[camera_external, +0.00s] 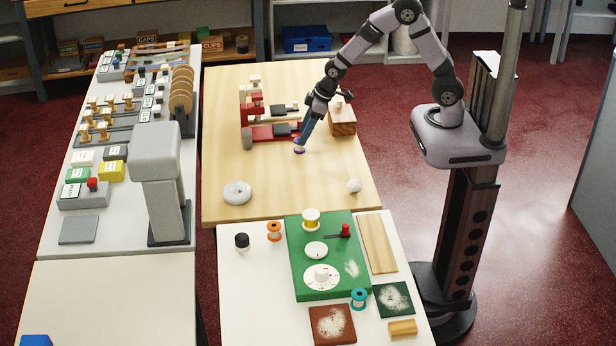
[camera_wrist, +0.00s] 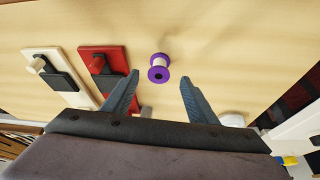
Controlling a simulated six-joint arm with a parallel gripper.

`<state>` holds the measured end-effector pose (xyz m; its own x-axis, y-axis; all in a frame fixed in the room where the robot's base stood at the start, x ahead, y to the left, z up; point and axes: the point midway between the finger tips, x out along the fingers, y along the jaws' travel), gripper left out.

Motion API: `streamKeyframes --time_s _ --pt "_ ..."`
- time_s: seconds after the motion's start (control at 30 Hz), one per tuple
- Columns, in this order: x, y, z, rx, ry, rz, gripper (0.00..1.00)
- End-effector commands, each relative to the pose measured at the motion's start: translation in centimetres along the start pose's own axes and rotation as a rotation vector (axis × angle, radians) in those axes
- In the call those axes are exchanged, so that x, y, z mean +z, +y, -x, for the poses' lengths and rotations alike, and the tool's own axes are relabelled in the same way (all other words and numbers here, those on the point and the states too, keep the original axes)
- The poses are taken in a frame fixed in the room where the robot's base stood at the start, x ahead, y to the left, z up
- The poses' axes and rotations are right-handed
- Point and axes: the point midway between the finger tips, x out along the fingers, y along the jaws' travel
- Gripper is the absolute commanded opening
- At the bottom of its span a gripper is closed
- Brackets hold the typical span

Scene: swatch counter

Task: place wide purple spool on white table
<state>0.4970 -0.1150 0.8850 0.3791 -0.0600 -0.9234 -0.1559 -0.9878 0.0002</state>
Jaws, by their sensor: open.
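The purple spool (camera_external: 299,146) has purple flanges and a pale middle. It is on the light wooden table near the red device. In the wrist view the spool (camera_wrist: 159,69) is seen from above, just beyond and between my fingertips. My gripper (camera_external: 304,136) points down at the spool, with its blue-grey fingers close above or beside it. In the wrist view my gripper (camera_wrist: 160,77) is open, with a wide gap and nothing between the fingers. The white table (camera_external: 245,295) is in front of the wooden one, partly covered by a green board.
On the white table are the green board (camera_external: 297,268) with a yellow spool (camera_external: 311,219), an orange spool (camera_external: 274,231), a black-topped jar (camera_external: 242,241) and a teal spool (camera_external: 359,298). A white ring (camera_external: 237,193) lies on the wooden table. The white table's front left is bare.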

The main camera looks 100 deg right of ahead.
Motion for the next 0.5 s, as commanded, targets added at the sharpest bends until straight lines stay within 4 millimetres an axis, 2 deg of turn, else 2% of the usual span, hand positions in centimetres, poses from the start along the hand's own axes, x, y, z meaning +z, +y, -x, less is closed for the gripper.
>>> streamKeyframes --time_s 0.17,0.5 --pt "0.0 0.0 -0.9 -0.001 -0.004 0.000 0.53" --pt "-0.2 0.2 -4.5 -0.001 -0.004 -0.001 0.53"
